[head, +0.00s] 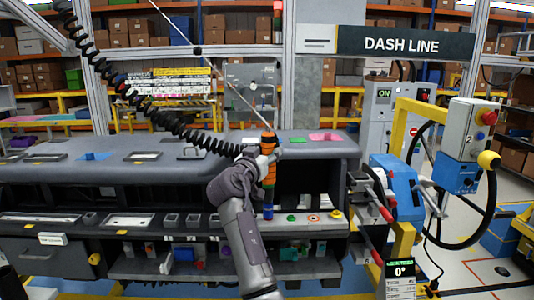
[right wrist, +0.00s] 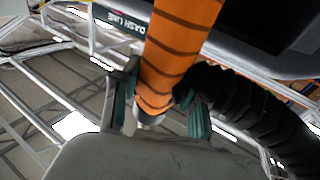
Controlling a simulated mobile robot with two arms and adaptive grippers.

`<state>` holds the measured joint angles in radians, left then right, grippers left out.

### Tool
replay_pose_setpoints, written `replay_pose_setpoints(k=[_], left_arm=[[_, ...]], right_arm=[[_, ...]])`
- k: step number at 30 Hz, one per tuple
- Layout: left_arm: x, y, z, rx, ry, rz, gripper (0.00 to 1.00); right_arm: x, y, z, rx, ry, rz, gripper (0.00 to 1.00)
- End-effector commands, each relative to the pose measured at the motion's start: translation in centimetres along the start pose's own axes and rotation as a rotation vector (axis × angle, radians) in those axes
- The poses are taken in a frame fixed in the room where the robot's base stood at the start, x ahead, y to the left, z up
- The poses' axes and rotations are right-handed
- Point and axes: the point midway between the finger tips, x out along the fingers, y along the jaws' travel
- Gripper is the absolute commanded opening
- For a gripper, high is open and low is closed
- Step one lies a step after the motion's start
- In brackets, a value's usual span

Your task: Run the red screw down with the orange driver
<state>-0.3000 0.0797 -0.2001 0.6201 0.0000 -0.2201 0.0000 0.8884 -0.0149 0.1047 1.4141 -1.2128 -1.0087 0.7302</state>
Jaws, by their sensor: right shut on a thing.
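The orange driver (head: 268,174) hangs upright from a cable in front of the dashboard module (head: 110,172), its lower end pointing down at the module's lower ledge. My right gripper (head: 266,152) is shut on it near its top. In the right wrist view the orange banded body (right wrist: 178,45) runs between the two green-edged fingers (right wrist: 158,112). A blue piece (head: 268,212) shows under the driver; I cannot tell whether they touch. A small orange-red ringed spot (head: 314,218) lies on the ledge to the right; I cannot make out the red screw for sure. My left gripper is out of view.
A black coiled hose (head: 165,122) runs from the upper left to the driver. Small parts fill the lower shelf (head: 140,268).

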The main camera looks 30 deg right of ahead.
Motion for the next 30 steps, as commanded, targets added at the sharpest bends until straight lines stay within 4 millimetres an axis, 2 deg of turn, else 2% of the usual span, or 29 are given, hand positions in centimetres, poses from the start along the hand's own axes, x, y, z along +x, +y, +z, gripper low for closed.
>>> replay_pose_setpoints(k=[30], left_arm=[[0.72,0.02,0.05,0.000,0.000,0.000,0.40]], right_arm=[[0.07,0.12,0.40,-0.002,-0.005,0.004,0.00]])
